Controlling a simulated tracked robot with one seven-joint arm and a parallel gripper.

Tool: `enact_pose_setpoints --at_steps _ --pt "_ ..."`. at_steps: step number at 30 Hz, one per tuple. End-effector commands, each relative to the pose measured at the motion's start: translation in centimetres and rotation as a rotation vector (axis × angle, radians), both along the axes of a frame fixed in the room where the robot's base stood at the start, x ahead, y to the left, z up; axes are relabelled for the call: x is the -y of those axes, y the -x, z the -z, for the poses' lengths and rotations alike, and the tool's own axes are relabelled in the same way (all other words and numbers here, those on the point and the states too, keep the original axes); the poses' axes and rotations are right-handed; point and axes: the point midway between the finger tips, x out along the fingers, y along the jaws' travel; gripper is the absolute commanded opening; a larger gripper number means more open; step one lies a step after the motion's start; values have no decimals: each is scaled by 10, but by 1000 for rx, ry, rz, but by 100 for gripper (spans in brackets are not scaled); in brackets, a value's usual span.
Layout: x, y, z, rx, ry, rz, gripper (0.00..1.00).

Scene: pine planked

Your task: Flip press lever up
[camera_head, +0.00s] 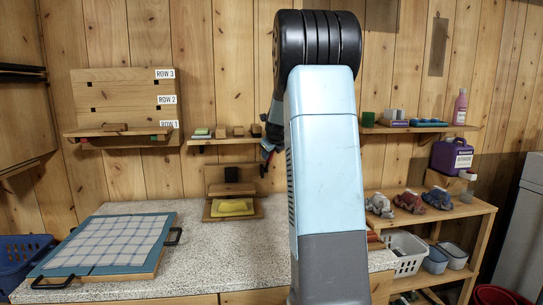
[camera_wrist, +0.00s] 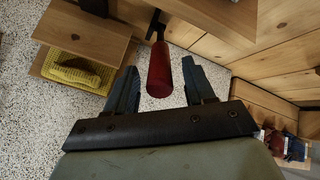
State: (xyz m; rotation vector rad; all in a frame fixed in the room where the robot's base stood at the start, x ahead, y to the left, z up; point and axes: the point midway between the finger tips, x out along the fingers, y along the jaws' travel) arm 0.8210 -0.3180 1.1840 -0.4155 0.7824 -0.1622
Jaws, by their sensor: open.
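The wooden press (camera_head: 221,190) stands on the speckled counter against the back wall, with a yellow ribbed piece (camera_head: 232,208) on its base. The yellow piece also shows at upper left in the wrist view (camera_wrist: 75,72). The press lever has a red cylindrical grip (camera_wrist: 159,72) on a dark rod, pointing toward me in the wrist view. My gripper (camera_wrist: 158,80) is open, with one finger on each side of the red grip and visible gaps to both. In the head view my gripper (camera_head: 267,150) is beside the press, and the red grip cannot be made out.
A teal-framed board with a checked cloth (camera_head: 115,242) lies on the counter's left. Wall shelves hold small blocks, and a pink bottle (camera_head: 460,106) stands on the right one. A purple jug (camera_head: 452,156) and white basket (camera_head: 404,252) are at right. The counter's middle is clear.

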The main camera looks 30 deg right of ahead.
Motion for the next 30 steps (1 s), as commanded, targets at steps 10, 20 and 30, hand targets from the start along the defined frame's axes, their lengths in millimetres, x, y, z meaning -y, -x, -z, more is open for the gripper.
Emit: enact_pose_setpoints --at_steps 10,20,30 --pt "-20 45 -42 3 0 -1 54" --pt "-29 71 -63 1 0 0 54" --pt "-30 74 -66 0 -1 1 54"
